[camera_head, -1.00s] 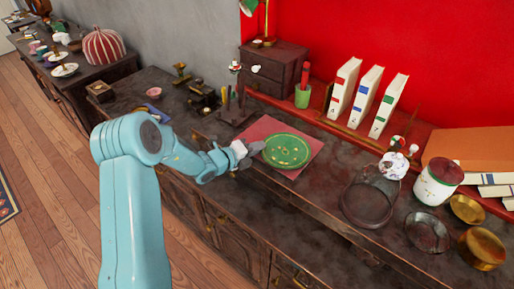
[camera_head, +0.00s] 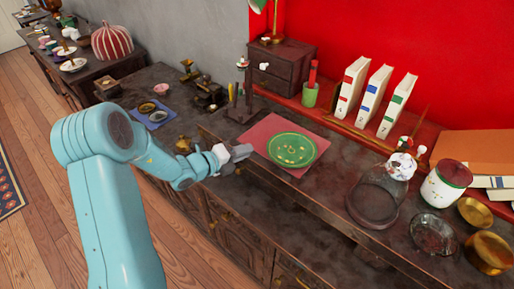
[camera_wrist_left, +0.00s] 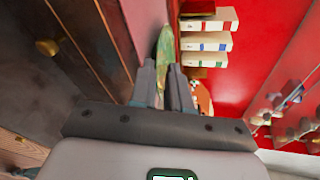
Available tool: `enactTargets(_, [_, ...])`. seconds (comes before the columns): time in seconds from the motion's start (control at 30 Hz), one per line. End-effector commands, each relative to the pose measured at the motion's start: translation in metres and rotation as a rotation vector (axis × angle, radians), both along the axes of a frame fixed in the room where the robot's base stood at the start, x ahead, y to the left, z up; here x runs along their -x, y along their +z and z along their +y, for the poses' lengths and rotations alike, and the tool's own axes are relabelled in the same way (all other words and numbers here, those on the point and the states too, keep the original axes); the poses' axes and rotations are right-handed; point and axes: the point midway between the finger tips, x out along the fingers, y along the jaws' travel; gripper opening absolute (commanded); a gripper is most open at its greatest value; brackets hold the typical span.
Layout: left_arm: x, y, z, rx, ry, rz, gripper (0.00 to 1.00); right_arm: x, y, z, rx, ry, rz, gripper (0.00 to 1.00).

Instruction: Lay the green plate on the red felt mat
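The green plate (camera_head: 292,150) lies flat on the red felt mat (camera_head: 258,134), with bare mat showing around much of it. My left gripper (camera_head: 246,152) is at the mat's left front edge, apart from the plate's rim and holding nothing. In the left wrist view its two fingers (camera_wrist_left: 163,82) stand apart with a gap between them. The plate shows there edge-on as a narrow green shape (camera_wrist_left: 165,45) beyond the fingertips. My right gripper is in neither view.
Behind the mat are a green pen cup (camera_head: 310,95) and white books (camera_head: 372,95). A small drawer chest (camera_head: 283,68) is at the back.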

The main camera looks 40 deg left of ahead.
Motion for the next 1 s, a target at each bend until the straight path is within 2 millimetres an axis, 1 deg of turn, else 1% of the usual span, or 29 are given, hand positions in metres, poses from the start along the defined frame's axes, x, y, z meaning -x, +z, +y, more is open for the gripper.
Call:
enactTargets(0.03, [0.01, 0.003, 0.003, -0.001, 0.002, 0.0, 0.17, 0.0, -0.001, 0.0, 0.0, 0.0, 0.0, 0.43])
enactTargets(0.1, [0.02, 0.006, 0.006, -0.001, 0.002, 0.0, 0.17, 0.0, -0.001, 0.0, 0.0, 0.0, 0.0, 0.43])
enactTargets(0.2, [0.03, 0.009, 0.008, 0.0, 0.001, 0.0, 0.17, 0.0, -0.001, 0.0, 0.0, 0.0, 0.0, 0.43])
enactTargets(0.4, [0.036, 0.009, 0.007, -0.002, -0.007, 0.004, 0.17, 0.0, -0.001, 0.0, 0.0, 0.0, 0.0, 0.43])
enactTargets(0.47, [0.037, 0.002, -0.003, -0.025, -0.045, 0.022, 0.17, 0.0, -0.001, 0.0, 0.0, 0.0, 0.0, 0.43])
enactTargets(0.53, [0.042, -0.019, -0.029, -0.095, -0.156, 0.069, 0.17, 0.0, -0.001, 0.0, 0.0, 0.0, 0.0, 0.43])
enactTargets(0.57, [0.047, -0.031, -0.046, -0.143, -0.23, 0.096, 0.17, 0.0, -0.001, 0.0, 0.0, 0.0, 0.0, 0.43])
enactTargets(0.6, [0.057, -0.051, -0.073, -0.227, -0.362, 0.13, 0.17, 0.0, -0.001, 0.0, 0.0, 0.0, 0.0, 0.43])
enactTargets(0.67, [0.083, -0.087, -0.118, -0.396, -0.626, 0.169, 0.17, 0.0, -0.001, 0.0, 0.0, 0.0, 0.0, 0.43])
enactTargets(0.7, [0.108, -0.112, -0.147, -0.537, -0.846, 0.167, 0.17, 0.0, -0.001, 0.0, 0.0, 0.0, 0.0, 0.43])
enactTargets(0.73, [0.128, -0.129, -0.166, -0.65, -1.021, 0.147, 0.17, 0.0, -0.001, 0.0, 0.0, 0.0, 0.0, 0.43])
enactTargets(0.77, [0.148, -0.145, -0.18, -0.765, -1.193, 0.107, 0.17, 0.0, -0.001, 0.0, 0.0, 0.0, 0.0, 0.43])
enactTargets(0.8, [0.172, -0.163, -0.193, -0.917, -1.42, 0.026, 0.17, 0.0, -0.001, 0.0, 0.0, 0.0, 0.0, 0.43])
enactTargets(0.87, [0.201, -0.185, -0.206, -1.138, -1.742, -0.159, 0.17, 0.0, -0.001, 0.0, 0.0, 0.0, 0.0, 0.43])
enactTargets(0.9, [0.215, -0.197, -0.212, -1.282, -1.934, -0.318, 0.17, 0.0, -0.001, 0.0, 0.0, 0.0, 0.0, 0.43])
enactTargets(0.97, [0.227, -0.211, -0.22, -1.476, -2.169, -0.601, 0.17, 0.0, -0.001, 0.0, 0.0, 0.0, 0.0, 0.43])
enactTargets(1.0, [0.23, -0.218, -0.226, -1.591, -2.283, -0.805, 0.17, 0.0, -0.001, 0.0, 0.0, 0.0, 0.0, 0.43])
